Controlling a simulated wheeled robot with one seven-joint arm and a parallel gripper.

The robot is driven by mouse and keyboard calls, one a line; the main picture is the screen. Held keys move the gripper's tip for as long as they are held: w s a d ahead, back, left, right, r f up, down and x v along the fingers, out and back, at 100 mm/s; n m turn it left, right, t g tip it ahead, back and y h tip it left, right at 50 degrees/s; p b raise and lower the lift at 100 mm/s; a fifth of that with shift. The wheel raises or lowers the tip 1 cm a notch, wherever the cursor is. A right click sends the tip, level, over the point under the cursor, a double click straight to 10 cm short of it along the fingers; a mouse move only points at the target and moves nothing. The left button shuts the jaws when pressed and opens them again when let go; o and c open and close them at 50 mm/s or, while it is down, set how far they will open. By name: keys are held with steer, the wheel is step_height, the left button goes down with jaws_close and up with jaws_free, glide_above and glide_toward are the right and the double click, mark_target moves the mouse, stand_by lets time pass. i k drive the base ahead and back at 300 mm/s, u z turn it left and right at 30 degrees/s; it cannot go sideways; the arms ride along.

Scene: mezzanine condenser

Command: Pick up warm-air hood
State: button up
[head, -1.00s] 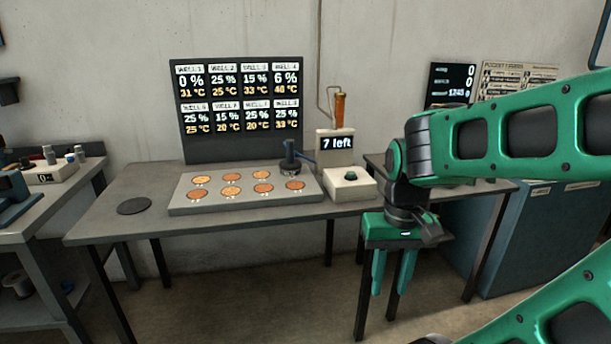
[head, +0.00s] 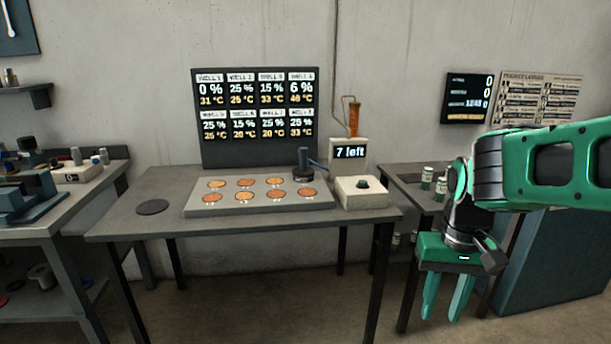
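The warm-air hood (head: 304,168) appears to be the dark, upright piece with a round base and a narrower top. It stands at the back right of the light grey well plate (head: 258,206), over one of its wells, with a blue hose or lead at its right side. Several copper-coloured discs show in the other wells. My gripper (head: 443,312) points down in front of the right-hand table, well to the right of the hood and lower than it. Its two green fingers are apart, with nothing between them.
The middle table (head: 120,215) has a dark round pad (head: 153,207) at left and a white box with a button (head: 362,192) at right. A display board (head: 255,118) stands behind. A side bench (head: 60,217) is at left. Small jars (head: 427,178) stand on the right table.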

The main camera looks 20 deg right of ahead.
mark_target(304, 174)
steer(key=z, duration=0.05)
steer(key=i, duration=1)
steer(key=u, duration=0.05)
